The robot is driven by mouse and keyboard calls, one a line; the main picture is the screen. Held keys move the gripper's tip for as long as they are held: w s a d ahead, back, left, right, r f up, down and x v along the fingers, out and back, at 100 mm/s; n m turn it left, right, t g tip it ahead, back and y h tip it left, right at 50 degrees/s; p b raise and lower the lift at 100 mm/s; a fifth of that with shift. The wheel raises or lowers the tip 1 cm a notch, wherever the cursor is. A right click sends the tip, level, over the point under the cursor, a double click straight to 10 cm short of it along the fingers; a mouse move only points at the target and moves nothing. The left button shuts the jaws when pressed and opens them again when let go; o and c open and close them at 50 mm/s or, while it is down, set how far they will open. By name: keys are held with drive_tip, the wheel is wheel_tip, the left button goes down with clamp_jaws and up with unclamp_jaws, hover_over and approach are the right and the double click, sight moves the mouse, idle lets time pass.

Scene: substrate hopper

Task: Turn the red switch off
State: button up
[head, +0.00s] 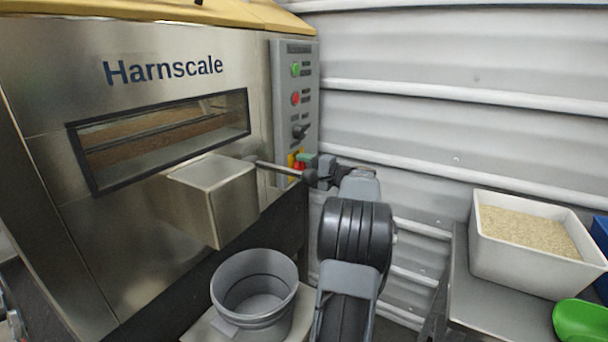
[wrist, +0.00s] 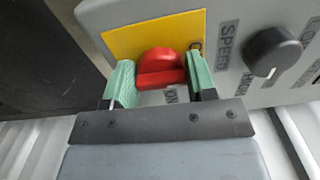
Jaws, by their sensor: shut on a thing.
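The red switch (wrist: 161,69) is a rotary knob on a yellow plate (wrist: 150,36) at the lower end of the grey control panel. In the wrist view my gripper (wrist: 162,82) has its green fingers on either side of the knob, shut on it. The lettering by the plate is partly hidden by the fingers. In the head view my gripper (head: 304,162) is at the panel's bottom, and the red switch (head: 298,167) shows only in part beside it.
The control panel (head: 312,88) also carries a green button (head: 295,69), a red button (head: 295,99) and a black speed knob (head: 300,131). A metal chute (head: 215,185) with a rod sticks out left of my gripper. A grey bucket (head: 254,287) stands below. A white tub (head: 534,240) sits at right.

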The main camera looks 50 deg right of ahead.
drive_tip(key=shift+n, duration=0.4)
drive_tip(key=o, duration=0.9)
drive_tip(key=shift+s, duration=0.1)
drive_tip(key=shift+p+v, duration=1.85)
drive_tip(key=shift+v, duration=4.95)
